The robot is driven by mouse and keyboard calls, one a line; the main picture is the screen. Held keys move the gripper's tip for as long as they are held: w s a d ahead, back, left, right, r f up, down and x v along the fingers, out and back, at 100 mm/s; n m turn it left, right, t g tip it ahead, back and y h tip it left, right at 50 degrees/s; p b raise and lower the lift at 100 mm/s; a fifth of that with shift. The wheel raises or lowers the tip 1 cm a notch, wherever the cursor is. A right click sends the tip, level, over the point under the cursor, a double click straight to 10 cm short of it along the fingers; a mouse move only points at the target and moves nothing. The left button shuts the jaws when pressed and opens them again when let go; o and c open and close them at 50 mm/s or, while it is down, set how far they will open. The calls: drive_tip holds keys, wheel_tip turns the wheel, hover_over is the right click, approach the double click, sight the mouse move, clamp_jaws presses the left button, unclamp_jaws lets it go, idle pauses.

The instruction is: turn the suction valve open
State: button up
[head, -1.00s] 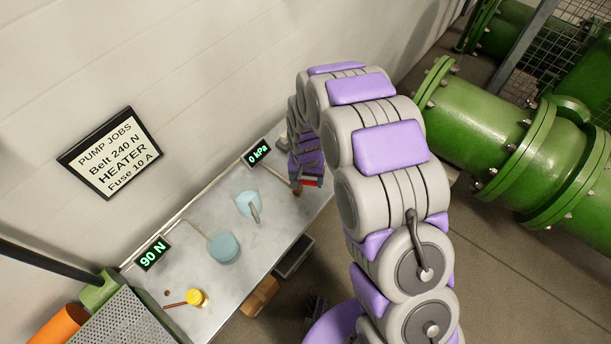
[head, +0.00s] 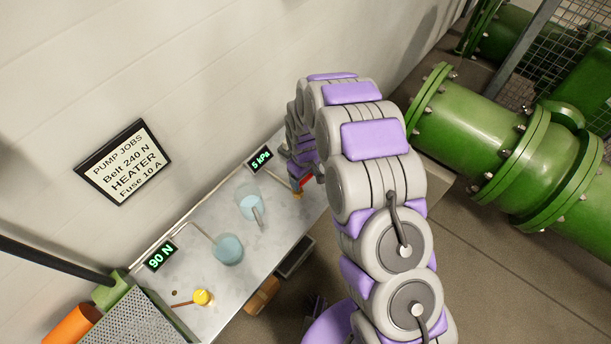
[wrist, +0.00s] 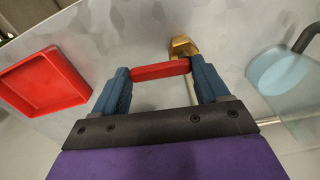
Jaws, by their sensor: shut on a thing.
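The suction valve shows in the wrist view as a brass body (wrist: 183,46) with a red handle (wrist: 160,70). My gripper (wrist: 160,78) is shut on the red handle, which spans between its two blue fingers. The brass body lies just beyond the right fingertip. In the head view my gripper (head: 303,182) is at the far end of the bench, and only a bit of red shows by it; my arm hides most of the valve. A pressure display (head: 261,159) behind it reads 5 kPa.
The metal bench (head: 215,290) runs along the wall. A red tray (wrist: 42,82) lies left of the gripper in the wrist view. A pale blue round piece (head: 228,249), a clear vessel (head: 250,203) and a yellow knob (head: 203,297) stand along the bench.

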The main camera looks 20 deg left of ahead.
drive_tip(key=shift+w+a+n, duration=0.2)
drive_tip(key=shift+a+n, duration=0.05)
drive_tip(key=shift+n, duration=0.55)
drive_tip(key=o, duration=1.1)
drive_tip(key=shift+c, duration=0.2)
wheel_tip(320, 180, up, 17)
drive_tip(key=p, duration=0.2)
drive_tip(key=shift+r, duration=0.15)
